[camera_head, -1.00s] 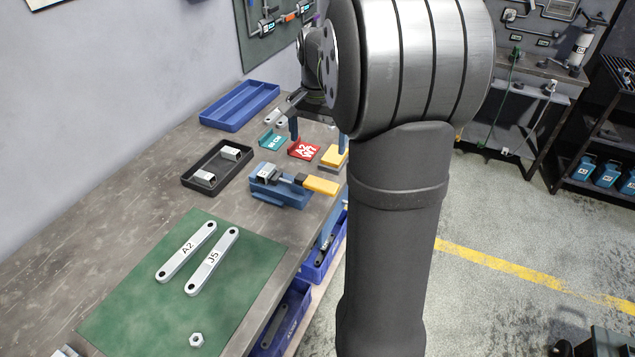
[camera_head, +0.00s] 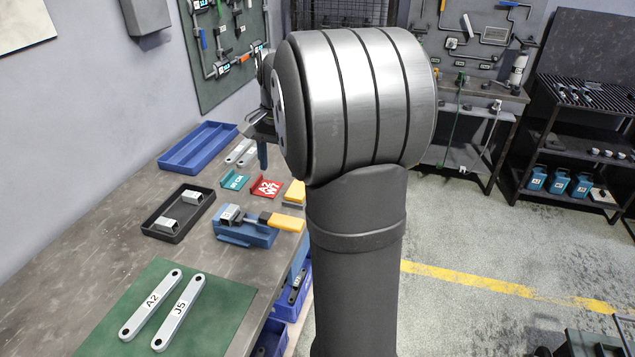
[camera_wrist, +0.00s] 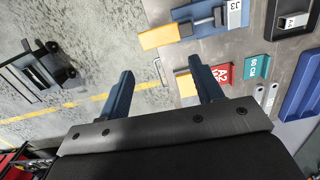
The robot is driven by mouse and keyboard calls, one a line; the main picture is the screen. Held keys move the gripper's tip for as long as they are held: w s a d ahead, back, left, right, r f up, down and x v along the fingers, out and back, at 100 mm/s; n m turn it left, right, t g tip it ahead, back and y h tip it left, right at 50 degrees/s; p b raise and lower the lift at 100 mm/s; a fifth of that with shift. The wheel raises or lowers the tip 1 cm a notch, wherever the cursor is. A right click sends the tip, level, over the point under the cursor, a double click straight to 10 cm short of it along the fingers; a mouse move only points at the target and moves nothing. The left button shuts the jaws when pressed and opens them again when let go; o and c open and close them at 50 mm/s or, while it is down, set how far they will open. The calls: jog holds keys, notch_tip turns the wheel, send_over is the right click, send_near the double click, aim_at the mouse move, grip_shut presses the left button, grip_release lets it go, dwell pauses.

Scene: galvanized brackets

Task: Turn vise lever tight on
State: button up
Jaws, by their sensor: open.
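The blue vise (camera_head: 243,232) stands on the bench near its right edge, with a yellow-handled lever (camera_head: 281,221) reaching out to the right. A grey metal piece (camera_head: 231,214) sits at the vise's top left. In the wrist view the vise (camera_wrist: 205,19) and its yellow lever handle (camera_wrist: 160,37) are at the top. My gripper (camera_wrist: 165,84) is open and empty in the wrist view, its two blue fingers wide apart and clear of the vise. In the head view one blue finger shows above the bench beyond the vise; the rest is mostly hidden behind my arm.
A red A2 holder (camera_head: 265,187), a teal holder (camera_head: 234,180) and a yellow block (camera_head: 294,192) stand beyond the vise. A black tray (camera_head: 177,213) with brackets lies left of it. A blue tray (camera_head: 197,147) is at the back. A green mat (camera_head: 215,311) holds two bars.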

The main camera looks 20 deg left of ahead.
jog(key=d+f+m+y, duration=1.8)
jog(key=d+f, duration=0.1)
send_near(270, 217)
jog(key=shift+t, duration=0.4)
jog(key=a, duration=0.4)
jog(key=shift+s+a, duration=0.15)
jog(key=shift+a, duration=0.1)
grip_shut()
